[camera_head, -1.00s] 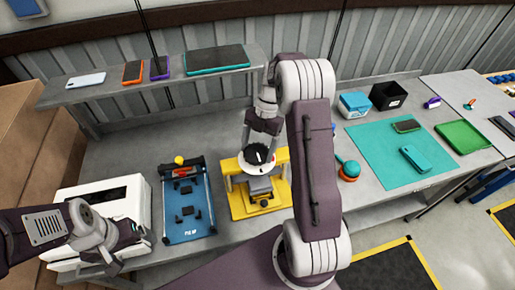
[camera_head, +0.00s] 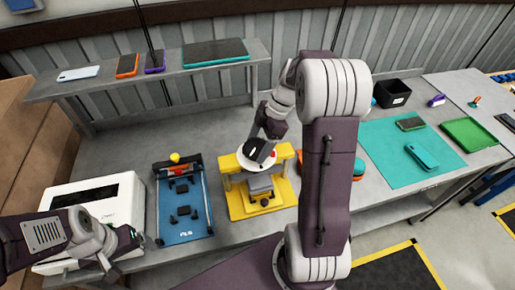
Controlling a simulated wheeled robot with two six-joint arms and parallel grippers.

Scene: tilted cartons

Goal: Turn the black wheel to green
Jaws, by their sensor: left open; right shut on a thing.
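The yellow stand (camera_head: 237,203) is on the table in the middle of the head view, with a white dial plate (camera_head: 243,161) on top. The black wheel (camera_head: 256,151) is on that plate, partly covered by my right gripper. A red spot shows at the plate's right side; no green mark can be made out. My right gripper (camera_head: 262,141) comes down from above, tilted, and is shut on the black wheel. My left gripper (camera_head: 133,240) is open and empty, in front of the white machine at the lower left.
A blue tray device (camera_head: 183,222) stands left of the yellow stand. The white box-like machine (camera_head: 88,199) is further left. A shelf (camera_head: 110,82) with several phones runs behind. A teal mat (camera_head: 385,165), a black bin (camera_head: 391,93) and a green tray (camera_head: 469,134) lie to the right.

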